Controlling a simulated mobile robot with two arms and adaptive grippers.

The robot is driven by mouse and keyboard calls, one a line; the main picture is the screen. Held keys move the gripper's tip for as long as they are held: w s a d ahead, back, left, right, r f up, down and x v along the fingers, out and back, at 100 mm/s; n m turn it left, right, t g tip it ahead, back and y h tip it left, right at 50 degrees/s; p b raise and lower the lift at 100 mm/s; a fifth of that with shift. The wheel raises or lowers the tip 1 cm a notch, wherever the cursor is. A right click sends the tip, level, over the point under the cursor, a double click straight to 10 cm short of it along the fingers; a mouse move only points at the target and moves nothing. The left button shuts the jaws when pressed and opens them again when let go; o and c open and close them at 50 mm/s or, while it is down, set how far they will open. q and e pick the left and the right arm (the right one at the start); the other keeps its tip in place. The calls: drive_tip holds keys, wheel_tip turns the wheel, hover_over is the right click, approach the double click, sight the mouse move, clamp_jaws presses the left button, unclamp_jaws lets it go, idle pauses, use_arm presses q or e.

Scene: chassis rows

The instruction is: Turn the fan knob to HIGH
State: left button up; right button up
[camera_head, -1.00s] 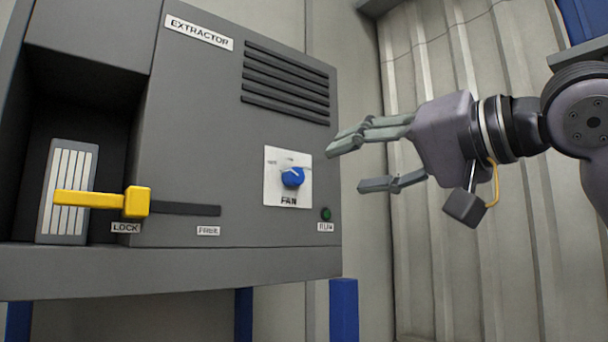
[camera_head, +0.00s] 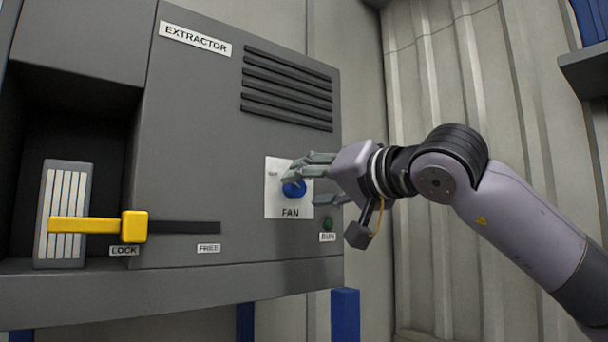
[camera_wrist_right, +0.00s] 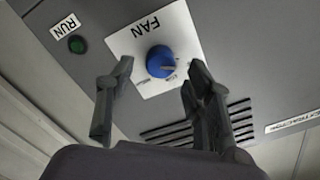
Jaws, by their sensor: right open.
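The blue fan knob (camera_head: 294,189) sits on a white plate marked FAN (camera_head: 291,212) on the grey extractor front. My right gripper (camera_head: 305,186) is in front of the knob and hides part of it and the plate's upper markings. In the right wrist view the knob (camera_wrist_right: 160,62) lies between and beyond the two open fingertips of my right gripper (camera_wrist_right: 157,78), with clear gaps at both sides. My left gripper is not in view.
A green RUN light (camera_head: 327,223) is below right of the knob; it also shows in the wrist view (camera_wrist_right: 77,45). A yellow lever (camera_head: 133,226) stands at LOCK at the left. Vent slats (camera_head: 287,88) are above the plate.

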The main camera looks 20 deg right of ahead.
sight(298, 189)
drive_tip(key=shift+p+x, duration=0.3)
drive_tip(key=shift+x, duration=0.85)
drive_tip(key=shift+c, duration=0.5)
clamp_jaws()
